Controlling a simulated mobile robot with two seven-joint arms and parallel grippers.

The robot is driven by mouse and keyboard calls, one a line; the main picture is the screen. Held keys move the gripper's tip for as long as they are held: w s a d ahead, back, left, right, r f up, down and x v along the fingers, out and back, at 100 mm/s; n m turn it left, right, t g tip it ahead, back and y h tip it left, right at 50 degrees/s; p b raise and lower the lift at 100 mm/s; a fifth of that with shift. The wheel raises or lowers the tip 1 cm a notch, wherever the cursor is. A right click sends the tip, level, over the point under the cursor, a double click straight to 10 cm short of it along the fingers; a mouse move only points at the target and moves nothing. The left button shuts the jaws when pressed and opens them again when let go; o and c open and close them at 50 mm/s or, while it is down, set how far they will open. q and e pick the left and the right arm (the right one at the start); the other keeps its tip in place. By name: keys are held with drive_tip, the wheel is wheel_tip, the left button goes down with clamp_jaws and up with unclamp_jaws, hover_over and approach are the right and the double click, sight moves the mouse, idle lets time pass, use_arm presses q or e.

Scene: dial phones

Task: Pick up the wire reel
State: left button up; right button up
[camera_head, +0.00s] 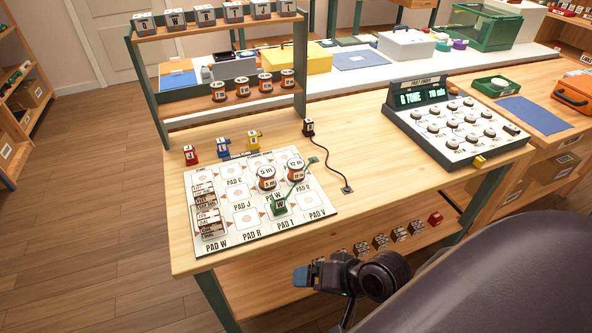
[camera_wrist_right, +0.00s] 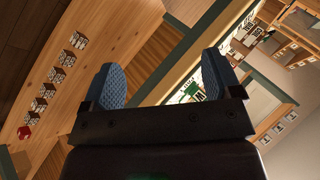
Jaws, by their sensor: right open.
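Two orange-and-white wire reels stand on the white pad mat (camera_head: 222,238), one marked 5 m (camera_head: 266,177) and one marked 12 m (camera_head: 296,170). Several similar reels (camera_head: 240,87) stand on the rack's lower shelf. A green block (camera_head: 278,207) on the mat has a green wire running up past the reels. My right gripper (camera_head: 302,277) is in front of the table's front edge, apart from the reels. In the right wrist view its blue fingers (camera_wrist_right: 162,82) are wide apart with nothing between them. My left gripper is not in view.
Red, blue and yellow blocks (camera_head: 223,148) stand behind the mat. A black plug block (camera_head: 308,127) trails a cable across the table. A keypad console (camera_head: 455,128) stands at the right. Several blocks (camera_head: 381,241) sit on the under-shelf, also in the right wrist view (camera_wrist_right: 48,89).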

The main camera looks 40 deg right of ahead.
sight(301, 169)
drive_tip(key=w+d+r+m+t, duration=0.1)
drive_tip(key=w+d+m+t, duration=0.1)
drive_tip(key=m, duration=0.4)
drive_tip(key=w+d+r+m+t, duration=0.1)
drive_tip(key=w+d+m+t, duration=0.2)
drive_tip(key=w+m, duration=0.3)
drive_tip(key=w+d+r+m+t, duration=0.2)
drive_tip(key=w+m+t, duration=0.2)
drive_tip(key=m, duration=0.4)
drive_tip(key=shift+w+d+r+h, duration=0.1)
drive_tip(key=shift+w+d+h, duration=0.15)
drive_tip(key=shift+w+h, duration=0.2)
drive_tip(key=d+m+h, duration=0.1)
drive_tip(key=d+m, duration=0.1)
drive_tip(key=m, duration=0.1)
drive_tip(key=w+d+m+t+h, duration=0.1)
drive_tip(key=d+m+h, duration=0.1)
drive_tip(key=m, duration=0.1)
drive_tip(key=w+d+m+h, duration=0.1)
drive_tip(key=d+m, duration=0.1)
drive_tip(key=m, duration=0.1)
drive_tip(key=shift+w+f+h, duration=0.2)
drive_tip(key=shift+w+h, duration=0.05)
drive_tip(key=shift+w+d+m, duration=0.15)
drive_tip(key=shift+w+m, duration=0.05)
drive_tip(key=shift+m, duration=0.1)
drive_tip(key=w, duration=1.1)
drive_tip(key=shift+w+d, duration=0.3)
drive_tip(key=shift+d, duration=0.05)
drive_tip(key=shift+c, duration=0.3)
